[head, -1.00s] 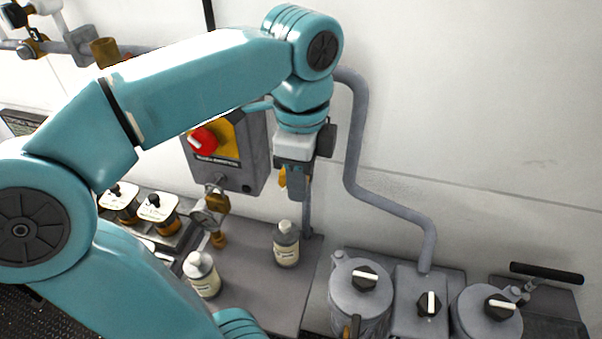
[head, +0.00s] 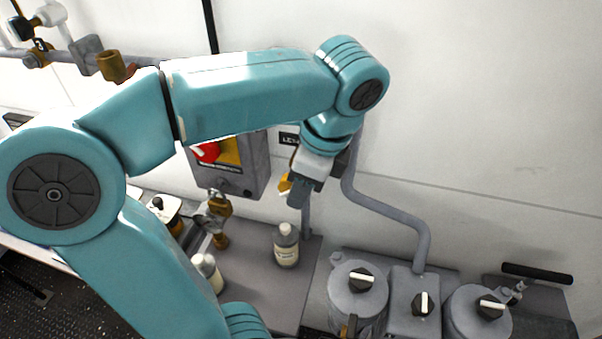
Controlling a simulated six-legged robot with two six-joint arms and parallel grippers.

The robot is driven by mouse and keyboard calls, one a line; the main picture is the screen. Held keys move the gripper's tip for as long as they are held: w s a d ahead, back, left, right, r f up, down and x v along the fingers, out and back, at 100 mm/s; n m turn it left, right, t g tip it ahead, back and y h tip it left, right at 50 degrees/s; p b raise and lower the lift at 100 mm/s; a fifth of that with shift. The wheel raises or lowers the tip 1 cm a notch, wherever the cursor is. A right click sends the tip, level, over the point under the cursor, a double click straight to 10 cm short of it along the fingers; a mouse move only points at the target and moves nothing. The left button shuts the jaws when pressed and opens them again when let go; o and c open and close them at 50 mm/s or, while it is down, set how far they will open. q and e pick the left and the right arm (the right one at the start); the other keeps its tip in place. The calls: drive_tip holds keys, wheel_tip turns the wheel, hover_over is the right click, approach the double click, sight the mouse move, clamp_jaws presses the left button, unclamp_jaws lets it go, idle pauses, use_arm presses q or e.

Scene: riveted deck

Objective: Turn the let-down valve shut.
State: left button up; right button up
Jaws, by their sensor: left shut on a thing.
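The let-down valve shows mainly as a yellow-orange handle (head: 285,184) on the grey pipework against the wall, under a small dark label that is partly covered by my arm. My left gripper (head: 296,190) reaches it from above and is shut on this handle. The gripper is tilted, its fingers pointing down and to the left. The fingers and wrist hide most of the valve body, so I cannot tell its exact angle. My right gripper is out of view.
A grey box with a red knob (head: 207,152) hangs left of the gripper, with a brass valve (head: 219,207) below it. Two bottles, one here (head: 286,246), stand on the grey bench (head: 262,290). Grey canisters (head: 357,300) with black-and-white knobs stand right. A bent pipe (head: 390,215) runs beside my wrist.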

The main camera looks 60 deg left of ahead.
use_arm(q)
drive_tip(key=g+y+p, duration=0.2)
drive_tip(key=shift+g+y+p, duration=0.3)
drive_tip(key=shift+g, duration=0.1)
drive_tip(key=shift+f+g+y+p, duration=0.2)
drive_tip(key=shift+g+y+p, duration=0.3)
drive_tip(key=shift+g+y, duration=0.2)
drive_tip(key=shift+f+g+y+p, duration=0.15)
drive_tip(key=shift+g+y+p, duration=0.3)
drive_tip(key=shift+g+y, duration=0.2)
drive_tip(key=shift+f, duration=0.1)
drive_tip(key=o, duration=1)
drive_tip(key=shift+c, duration=0.2)
drive_tip(key=shift+w+d, duration=0.1)
drive_tip(key=v, duration=0.7)
drive_tip(key=shift+p, duration=0.3)
